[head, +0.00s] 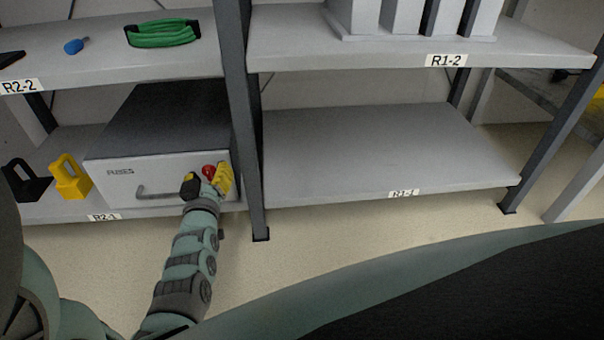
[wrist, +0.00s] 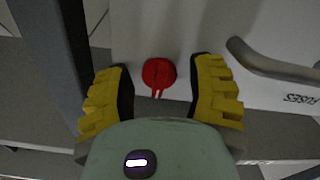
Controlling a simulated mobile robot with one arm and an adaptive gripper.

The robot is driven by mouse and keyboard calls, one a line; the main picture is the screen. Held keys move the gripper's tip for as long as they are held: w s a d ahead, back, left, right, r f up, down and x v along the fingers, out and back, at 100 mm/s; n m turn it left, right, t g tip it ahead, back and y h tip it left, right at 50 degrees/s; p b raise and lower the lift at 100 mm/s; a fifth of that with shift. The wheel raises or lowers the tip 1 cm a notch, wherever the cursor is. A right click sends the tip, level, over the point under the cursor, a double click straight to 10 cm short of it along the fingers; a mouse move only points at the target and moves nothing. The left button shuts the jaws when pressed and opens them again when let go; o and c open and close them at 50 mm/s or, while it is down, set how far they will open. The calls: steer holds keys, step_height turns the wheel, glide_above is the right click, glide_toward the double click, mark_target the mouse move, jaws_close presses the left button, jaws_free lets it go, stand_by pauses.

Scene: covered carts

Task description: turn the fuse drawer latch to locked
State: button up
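The fuse drawer (head: 118,185) is a light box front with a dark top, marked FUSES, on the lower left shelf. Its grey bar handle (head: 153,195) also shows in the wrist view (wrist: 270,64), where the lettering is upside down. The red latch (head: 209,170) is at the front's right end. In the wrist view the latch (wrist: 158,73) is a round red knob with two thin prongs towards my palm. My gripper (head: 207,180) is open at the latch. Its yellow fingers (wrist: 160,85) stand on either side of the knob, with gaps showing on both sides.
A dark shelf post (head: 240,120) stands close to the right of the drawer. A yellow padlock (head: 70,178) and a black padlock (head: 27,181) stand left of it. The lower right shelf (head: 380,150) is empty. A green coil (head: 163,33) lies above.

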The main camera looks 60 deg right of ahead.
steer(key=shift+o, duration=0.7)
steer(key=v, duration=1.2)
steer(key=shift+r, duration=0.1)
